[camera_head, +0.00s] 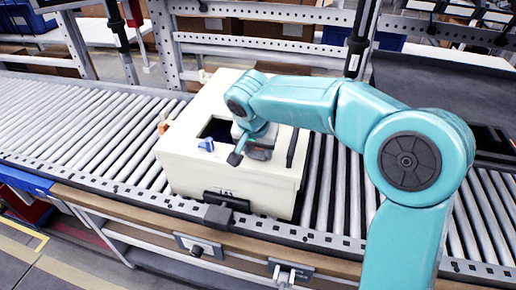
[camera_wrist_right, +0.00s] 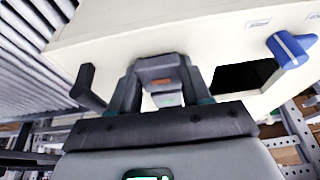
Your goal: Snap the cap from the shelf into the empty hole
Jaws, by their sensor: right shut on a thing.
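A cream box (camera_head: 235,192) sits on the roller conveyor, and its top has a dark rectangular opening (camera_head: 218,126). My right gripper (camera_head: 240,152) is over the box top, right of the opening. In the right wrist view, my right gripper (camera_wrist_right: 163,82) is shut on a small grey piece (camera_wrist_right: 157,67). It may be the cap, but its shape is mostly hidden by the fingers. The opening also shows in the right wrist view (camera_wrist_right: 243,76), right of the fingers. I cannot tell whether the piece touches the box. My left gripper is out of view.
A blue knob (camera_head: 206,145) stands beside the opening, with a black handle (camera_head: 292,147) on the box's right side. An orange part (camera_head: 163,127) is at its left edge. The conveyor (camera_head: 75,120) is clear to the left. A dark tray (camera_head: 440,80) is at right.

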